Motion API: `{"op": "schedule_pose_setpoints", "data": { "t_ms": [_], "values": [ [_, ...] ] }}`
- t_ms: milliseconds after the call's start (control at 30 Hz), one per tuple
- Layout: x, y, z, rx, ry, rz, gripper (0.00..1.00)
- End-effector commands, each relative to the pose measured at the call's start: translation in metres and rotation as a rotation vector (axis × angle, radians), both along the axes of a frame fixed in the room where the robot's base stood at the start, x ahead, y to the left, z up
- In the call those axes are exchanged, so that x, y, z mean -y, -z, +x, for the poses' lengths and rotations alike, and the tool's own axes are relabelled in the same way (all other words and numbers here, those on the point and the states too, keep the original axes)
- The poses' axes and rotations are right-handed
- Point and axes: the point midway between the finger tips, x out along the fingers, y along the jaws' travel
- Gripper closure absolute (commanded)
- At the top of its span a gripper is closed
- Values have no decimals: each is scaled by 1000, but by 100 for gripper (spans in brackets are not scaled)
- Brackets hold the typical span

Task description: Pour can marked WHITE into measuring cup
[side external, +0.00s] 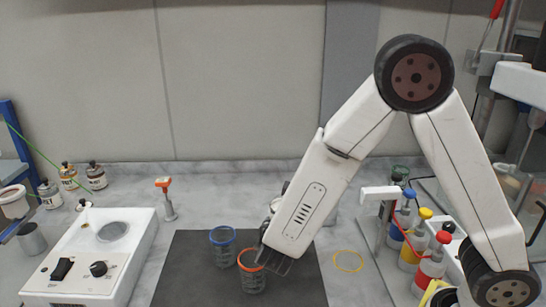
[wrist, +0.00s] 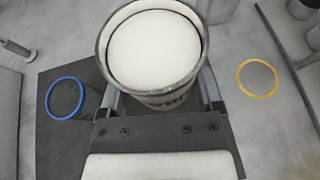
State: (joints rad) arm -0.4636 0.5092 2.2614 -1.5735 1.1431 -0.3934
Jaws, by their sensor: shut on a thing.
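My gripper (wrist: 160,97) is shut on a round, open can (wrist: 152,45) with a grey rim, one finger on each side. White contents show in its mouth. No label is readable. In the side view my gripper's end (side external: 276,262) is low over the dark mat, and my arm hides most of the grip. A measuring cup with an orange rim (side external: 251,280) stands just left of my gripper. A blue-rimmed cup (side external: 222,250) stands behind it to the left, its rim also in the wrist view (wrist: 50,98). A yellow rim (side external: 348,269) lies to the right.
A white machine (side external: 75,285) with a round well stands on the left. Several small lidded cans (side external: 96,178) are behind it. Coloured bottles (side external: 430,270) crowd the right. The dark mat (side external: 185,270) has bare room at left.

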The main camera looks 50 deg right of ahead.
Motion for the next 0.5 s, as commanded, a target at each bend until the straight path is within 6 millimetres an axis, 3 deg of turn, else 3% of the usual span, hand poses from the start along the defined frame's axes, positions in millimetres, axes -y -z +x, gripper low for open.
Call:
{"op": "schedule_pose_setpoints", "data": {
  "t_ms": [300, 500],
  "values": [
    [-82, -15, 19, 4, -396, 0, 93],
    [-120, -21, 20, -1, -567, -7, 93]
  ]
}}
